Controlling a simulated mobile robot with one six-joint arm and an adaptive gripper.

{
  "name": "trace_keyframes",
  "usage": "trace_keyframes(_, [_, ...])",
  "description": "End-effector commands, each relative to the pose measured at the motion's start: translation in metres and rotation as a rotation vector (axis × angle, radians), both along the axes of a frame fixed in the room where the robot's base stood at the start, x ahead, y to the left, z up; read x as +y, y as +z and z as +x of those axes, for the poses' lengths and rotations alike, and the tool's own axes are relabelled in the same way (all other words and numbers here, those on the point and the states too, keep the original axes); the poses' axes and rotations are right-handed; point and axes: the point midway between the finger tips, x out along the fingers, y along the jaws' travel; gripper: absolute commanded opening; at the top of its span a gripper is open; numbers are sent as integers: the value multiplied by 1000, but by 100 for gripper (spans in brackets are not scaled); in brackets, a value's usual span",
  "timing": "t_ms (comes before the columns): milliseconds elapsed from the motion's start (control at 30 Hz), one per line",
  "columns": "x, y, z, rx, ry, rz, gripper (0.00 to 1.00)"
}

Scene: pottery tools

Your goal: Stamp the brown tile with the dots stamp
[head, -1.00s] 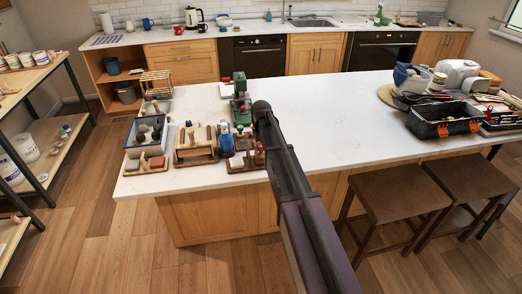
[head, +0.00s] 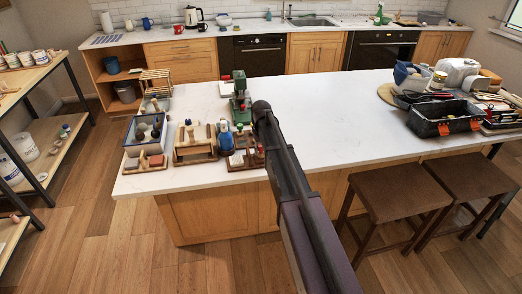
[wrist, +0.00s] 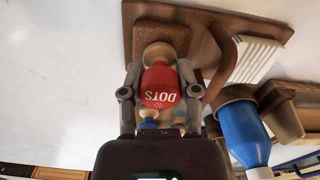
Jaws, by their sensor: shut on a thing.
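My gripper (wrist: 159,72) is shut on the dots stamp (wrist: 160,87), whose red top reads "DOTS". The stamp's pale wooden lower part (wrist: 157,52) shows between and beyond the fingertips. In the wrist view it overlaps the near edge of the brown tile (wrist: 168,34), a square slab on a brown wooden tray (wrist: 206,18). I cannot tell whether the stamp touches the tile. In the head view the tray (head: 235,167) is near the island's front edge, and my arm hides most of the gripper.
A blue bottle (wrist: 240,130) stands close beside my gripper. A white ribbed block (wrist: 253,60) and a curved brown handle (wrist: 224,65) lie on the tray side.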

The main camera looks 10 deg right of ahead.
Motion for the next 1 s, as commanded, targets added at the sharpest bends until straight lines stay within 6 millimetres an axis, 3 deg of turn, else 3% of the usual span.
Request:
trace_keyframes(467, [0, 1, 0, 0, 0, 0, 0])
trace_keyframes(1000, [0, 30, 0, 0, 0, 0, 0])
